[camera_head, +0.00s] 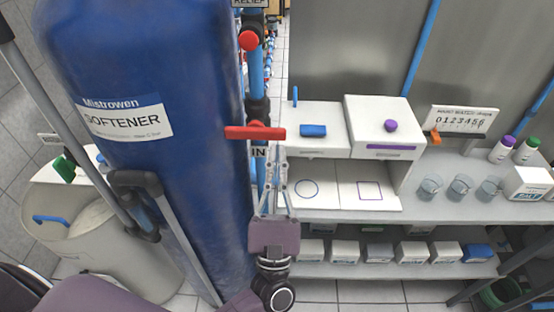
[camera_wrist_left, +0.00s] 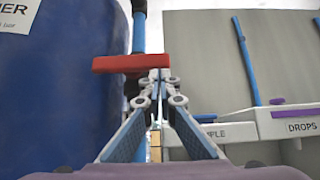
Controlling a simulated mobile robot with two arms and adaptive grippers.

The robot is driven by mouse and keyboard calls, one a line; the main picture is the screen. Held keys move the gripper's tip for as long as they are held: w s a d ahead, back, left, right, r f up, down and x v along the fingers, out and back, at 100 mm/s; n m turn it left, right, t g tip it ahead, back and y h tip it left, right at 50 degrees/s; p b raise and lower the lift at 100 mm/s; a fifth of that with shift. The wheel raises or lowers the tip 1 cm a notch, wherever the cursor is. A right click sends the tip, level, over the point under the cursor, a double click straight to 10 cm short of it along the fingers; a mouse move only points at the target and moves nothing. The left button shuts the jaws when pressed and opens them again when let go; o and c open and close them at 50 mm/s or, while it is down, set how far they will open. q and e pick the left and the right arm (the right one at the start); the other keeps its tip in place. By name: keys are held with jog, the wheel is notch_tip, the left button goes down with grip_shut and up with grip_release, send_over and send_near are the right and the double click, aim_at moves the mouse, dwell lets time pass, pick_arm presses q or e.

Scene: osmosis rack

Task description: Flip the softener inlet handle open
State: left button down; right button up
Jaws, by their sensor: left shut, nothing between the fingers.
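The blue softener tank (camera_head: 150,60) stands at the left with a white SOFTENER label. The red inlet handle (camera_head: 255,132) lies crosswise on the blue pipe beside the tank, above a partly hidden "IN" tag (camera_head: 258,152). In the left wrist view the handle (camera_wrist_left: 130,63) runs level across the pipe (camera_wrist_left: 139,32). My left gripper (camera_head: 276,150) is shut and empty, pointing up, its tips at the handle's right part. In the left wrist view its tips (camera_wrist_left: 158,80) overlap the handle's lower edge; I cannot tell if they touch. My right gripper is out of view.
Another red handle (camera_head: 249,40) sits higher on the pipe. A white box with a purple knob (camera_head: 390,126) and several glass cups are on the shelf at right. A grey bin (camera_head: 100,240) stands left of the tank.

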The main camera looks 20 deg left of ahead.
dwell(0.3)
pick_arm(q)
jog(key=shift+d+r+n+g+y+b, duration=0.15)
jog(key=shift+n+g+y+b, duration=0.15)
jog(key=shift+n+y+b, duration=0.5)
